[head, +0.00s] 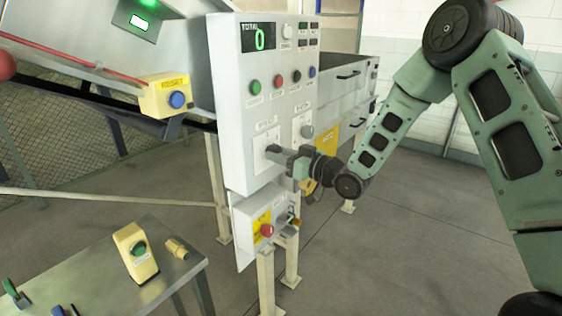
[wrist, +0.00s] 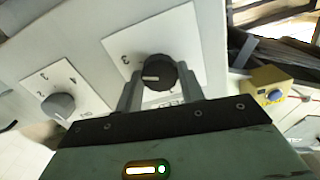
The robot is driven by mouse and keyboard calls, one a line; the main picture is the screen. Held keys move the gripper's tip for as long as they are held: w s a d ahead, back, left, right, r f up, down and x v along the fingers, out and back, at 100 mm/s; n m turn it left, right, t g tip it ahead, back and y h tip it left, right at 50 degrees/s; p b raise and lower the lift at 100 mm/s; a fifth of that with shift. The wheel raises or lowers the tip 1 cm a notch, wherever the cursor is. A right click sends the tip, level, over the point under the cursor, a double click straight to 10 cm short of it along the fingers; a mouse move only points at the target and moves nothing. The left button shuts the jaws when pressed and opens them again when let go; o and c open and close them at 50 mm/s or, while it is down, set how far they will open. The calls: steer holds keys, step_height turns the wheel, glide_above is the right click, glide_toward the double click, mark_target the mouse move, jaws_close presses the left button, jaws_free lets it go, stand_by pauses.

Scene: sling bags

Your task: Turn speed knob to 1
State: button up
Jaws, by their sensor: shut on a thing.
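The speed knob (wrist: 158,71) is round and black, on a white plate (wrist: 118,42) in the wrist view. Its white pointer mark faces left in that view, and a 3 is printed to its upper left. Part of the dial's numbering is hidden by my gripper. My gripper (head: 273,153) is at the left of two dial plates on the white control panel (head: 232,110). Its two grey fingers stand on either side of the knob, shut on it. In the head view my gripper hides the knob.
A second, grey knob (wrist: 58,105) with several numbers sits close beside. Coloured buttons (head: 275,80) and a display (head: 260,38) reading 0 are above. A red button box (head: 266,230) is below. A yellow reset box (head: 168,97) stands left. A metal table (head: 95,282) is at lower left.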

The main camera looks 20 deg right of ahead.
steer(key=n+b, duration=2.2)
steer(key=b, duration=1)
steer(key=shift+f+b, duration=0.15)
steer(key=shift+b, duration=0.2)
steer(key=shift+n, duration=0.3)
steer(key=o, duration=1)
steer(key=shift+c, duration=0.2)
steer(key=v, duration=1.7)
steer(key=shift+s+d+p, duration=0.15)
steer(key=shift+s+p, duration=0.05)
steer(key=shift+p, duration=0.1)
